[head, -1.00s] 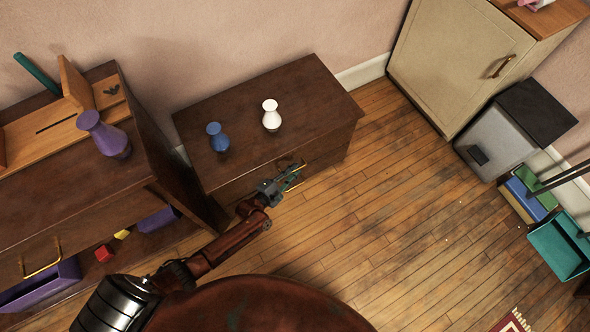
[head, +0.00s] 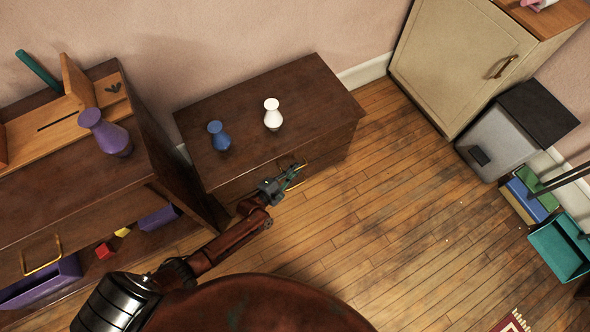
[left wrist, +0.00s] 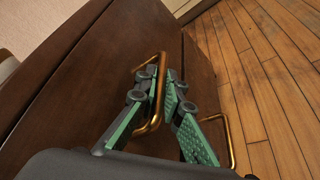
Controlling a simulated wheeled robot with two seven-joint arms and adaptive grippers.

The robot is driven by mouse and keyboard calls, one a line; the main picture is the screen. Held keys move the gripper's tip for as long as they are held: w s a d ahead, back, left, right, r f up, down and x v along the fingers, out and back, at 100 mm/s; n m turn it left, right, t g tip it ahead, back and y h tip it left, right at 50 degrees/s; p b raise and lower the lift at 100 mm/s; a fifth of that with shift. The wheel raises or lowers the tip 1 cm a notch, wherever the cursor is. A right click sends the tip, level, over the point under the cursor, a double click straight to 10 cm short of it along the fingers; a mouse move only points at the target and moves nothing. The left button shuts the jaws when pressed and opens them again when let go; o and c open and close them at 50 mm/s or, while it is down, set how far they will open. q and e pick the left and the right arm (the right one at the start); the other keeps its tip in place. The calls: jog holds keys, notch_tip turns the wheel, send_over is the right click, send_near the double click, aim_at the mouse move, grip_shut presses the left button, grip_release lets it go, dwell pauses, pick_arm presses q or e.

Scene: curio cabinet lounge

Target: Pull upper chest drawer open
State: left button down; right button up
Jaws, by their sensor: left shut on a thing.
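The dark brown chest (head: 310,100) stands against the wall in the head view. My left gripper (head: 292,178) is at its front, on the upper drawer's brass handle. In the left wrist view the green fingers of my left gripper (left wrist: 165,105) are shut on this upper handle (left wrist: 151,122), one on each side of the bar. The upper drawer front (left wrist: 115,75) looks flush or nearly so; a small gap cannot be ruled out. A second brass handle (left wrist: 231,145) shows on the lower drawer, to the right. My right gripper is not in view.
A blue vase (head: 219,137) and a white vase (head: 272,115) stand on the chest. A brown cabinet (head: 60,205) with a purple vase (head: 105,133) stands close on the left. The wooden floor (head: 390,200) in front and to the right is clear.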

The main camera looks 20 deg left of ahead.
pick_arm(q)
jog(key=shift+s, duration=0.1)
jog(key=s+d+p, duration=0.3)
jog(key=s+d, duration=0.9)
jog(key=d, duration=0.3)
jog(key=shift+d+p, duration=0.25)
jog(key=shift+p, duration=0.15)
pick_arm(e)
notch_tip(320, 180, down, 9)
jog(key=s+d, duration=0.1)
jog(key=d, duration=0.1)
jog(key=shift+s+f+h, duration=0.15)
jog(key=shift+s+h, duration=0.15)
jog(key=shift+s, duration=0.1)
pick_arm(q)
jog(key=shift+f, duration=0.1)
jog(key=c, duration=2.3)
grip_release()
